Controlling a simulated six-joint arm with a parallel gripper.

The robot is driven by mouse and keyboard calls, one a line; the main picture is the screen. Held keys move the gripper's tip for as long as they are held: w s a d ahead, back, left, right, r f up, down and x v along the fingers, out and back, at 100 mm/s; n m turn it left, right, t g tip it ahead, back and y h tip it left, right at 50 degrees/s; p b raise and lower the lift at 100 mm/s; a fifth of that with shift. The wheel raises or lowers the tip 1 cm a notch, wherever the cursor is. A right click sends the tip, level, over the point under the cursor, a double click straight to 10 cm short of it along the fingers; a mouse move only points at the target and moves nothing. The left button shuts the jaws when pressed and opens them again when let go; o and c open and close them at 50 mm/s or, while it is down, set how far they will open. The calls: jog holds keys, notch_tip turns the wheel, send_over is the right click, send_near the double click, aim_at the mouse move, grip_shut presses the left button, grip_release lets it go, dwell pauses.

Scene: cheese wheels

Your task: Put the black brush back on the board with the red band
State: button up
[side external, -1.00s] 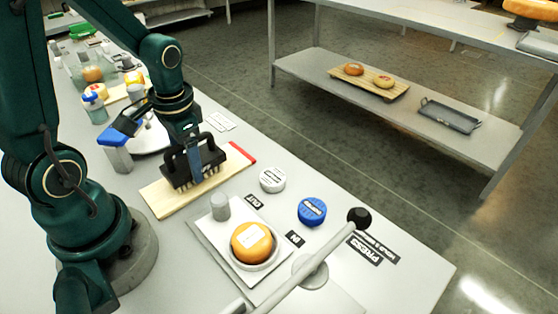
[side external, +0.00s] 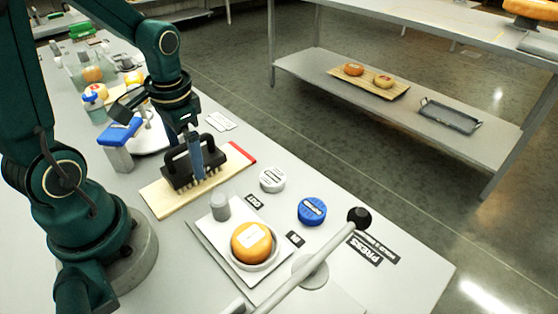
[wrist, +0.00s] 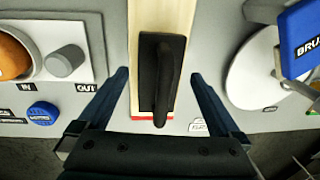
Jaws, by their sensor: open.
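The black brush (side external: 182,172) rests bristles down on the wooden board (side external: 158,202), which has a red band (side external: 242,153) at one end. In the wrist view the brush (wrist: 147,75) lies along the board (wrist: 188,20), near the red band (wrist: 138,118). My gripper (side external: 197,158) is above the brush, its fingers apart. In the wrist view the open fingers (wrist: 158,78) are on either side of the brush, clear of its handle. Nothing is held.
A cheese (side external: 250,242) sits in a white dish beside a grey cylinder (side external: 220,208). A blue lid (side external: 312,211) and a white lid (side external: 272,179) lie right of the board. A blue-topped block (side external: 119,145) stands left. A press lever (side external: 325,262) crosses the front.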

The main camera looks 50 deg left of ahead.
notch_tip(320, 180, up, 10)
jog(key=d, duration=0.1)
jog(key=s+d+t+h, duration=0.1)
jog(key=s+d+t, duration=0.2)
jog(key=d+t, duration=0.2)
jog(key=d, duration=0.3)
jog(key=shift+d+r+t, duration=0.2)
jog(key=shift+d+t, duration=0.1)
jog(key=shift+d, duration=0.1)
